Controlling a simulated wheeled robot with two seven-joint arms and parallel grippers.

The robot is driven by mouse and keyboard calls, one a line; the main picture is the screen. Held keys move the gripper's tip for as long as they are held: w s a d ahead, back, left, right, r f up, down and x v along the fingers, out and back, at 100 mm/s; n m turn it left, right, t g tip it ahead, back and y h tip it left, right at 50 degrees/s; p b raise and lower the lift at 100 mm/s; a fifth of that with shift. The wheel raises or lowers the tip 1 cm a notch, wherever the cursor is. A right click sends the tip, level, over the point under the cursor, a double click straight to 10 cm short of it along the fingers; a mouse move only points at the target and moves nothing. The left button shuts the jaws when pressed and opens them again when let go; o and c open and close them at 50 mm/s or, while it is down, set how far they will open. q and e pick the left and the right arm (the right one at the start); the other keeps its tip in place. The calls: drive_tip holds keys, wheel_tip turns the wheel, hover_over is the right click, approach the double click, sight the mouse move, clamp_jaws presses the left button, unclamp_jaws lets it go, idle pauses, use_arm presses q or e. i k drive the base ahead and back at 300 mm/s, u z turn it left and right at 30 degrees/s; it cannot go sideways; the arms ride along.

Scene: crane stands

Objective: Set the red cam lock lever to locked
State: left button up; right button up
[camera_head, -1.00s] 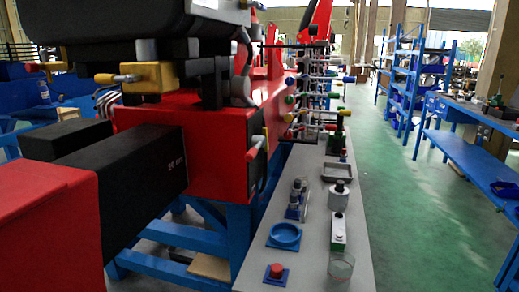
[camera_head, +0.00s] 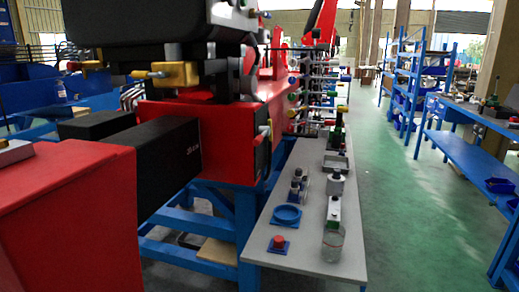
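I cannot tell for certain which part is the red cam lock lever. A small lever (camera_head: 263,131) with a pale, reddish handle sticks out from the dark end plate of the red crane body (camera_head: 222,142). Another lever, on a yellow block (camera_head: 174,75), has a yellow knob and points left. The locked or unlocked position of either is too small to read. Neither of my grippers is in view.
A grey bench (camera_head: 300,240) holds a blue ring dish (camera_head: 287,216), a red button on a blue base (camera_head: 278,243), a glass beaker (camera_head: 333,243) and small fittings. A large red block (camera_head: 70,215) fills the lower left. Green floor (camera_head: 415,225) is open at right.

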sight(262, 136)
drive_tip(key=z, duration=0.8)
drive_tip(key=i, duration=0.6)
drive_tip(key=u, duration=0.35)
